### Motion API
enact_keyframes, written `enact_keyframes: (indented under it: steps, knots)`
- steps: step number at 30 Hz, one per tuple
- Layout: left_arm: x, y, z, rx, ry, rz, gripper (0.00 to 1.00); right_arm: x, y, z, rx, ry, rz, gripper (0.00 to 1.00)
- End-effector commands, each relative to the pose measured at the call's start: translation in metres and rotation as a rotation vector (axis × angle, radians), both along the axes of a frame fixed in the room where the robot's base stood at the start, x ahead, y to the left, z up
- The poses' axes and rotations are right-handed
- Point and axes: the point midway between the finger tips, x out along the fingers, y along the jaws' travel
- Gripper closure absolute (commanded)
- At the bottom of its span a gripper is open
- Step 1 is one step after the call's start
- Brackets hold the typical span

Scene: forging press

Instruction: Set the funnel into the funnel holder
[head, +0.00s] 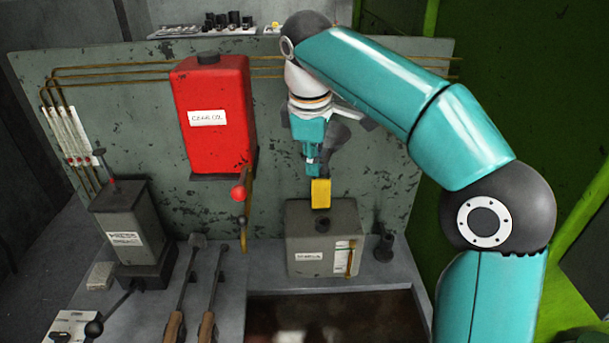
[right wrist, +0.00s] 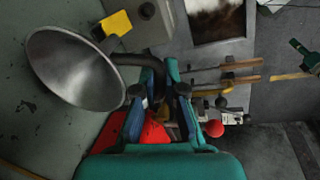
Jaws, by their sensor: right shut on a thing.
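The funnel (right wrist: 75,70) is a wide grey metal cone with a dark bent spout, at the left of the right wrist view. In the head view the funnel (head: 338,137) is a dark shape partly hidden behind my right gripper (head: 312,167). In the right wrist view my right gripper (right wrist: 159,92) is shut on the funnel's spout and holds it in the air. A small dark flared stand (head: 384,246), which looks like the funnel holder, stands on the bench right of the grey tank, below and right of the gripper. A teal part at the wrist view's right edge may be my left gripper (right wrist: 304,54).
The grey tank (head: 322,233) sits below my right gripper, with a yellow piece (head: 320,193) above it; I cannot tell what that belongs to. Tools (head: 213,290) lie on the bench at front left.

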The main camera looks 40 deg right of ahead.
Motion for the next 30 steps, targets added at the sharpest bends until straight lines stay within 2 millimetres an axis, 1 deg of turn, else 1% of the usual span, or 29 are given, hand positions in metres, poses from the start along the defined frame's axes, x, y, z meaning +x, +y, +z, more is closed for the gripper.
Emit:
enact_keyframes:
  steps: [6, 16, 21, 30]
  knots:
    - [0.000, 0.000, 0.000, 0.000, -0.001, 0.000, 0.61, -0.003, -0.003, 0.017, 0.000, -0.003, -0.009, 1.00]
    - [0.000, 0.000, 0.000, 0.000, -0.001, 0.000, 0.61, -0.003, -0.003, 0.033, 0.001, -0.001, -0.010, 1.00]
    - [0.000, 0.000, 0.000, 0.000, -0.001, -0.001, 0.61, -0.004, -0.003, 0.037, 0.001, -0.001, -0.010, 1.00]
    - [0.000, 0.000, 0.000, 0.000, -0.001, -0.001, 0.61, -0.004, -0.004, 0.037, 0.000, 0.000, -0.011, 1.00]
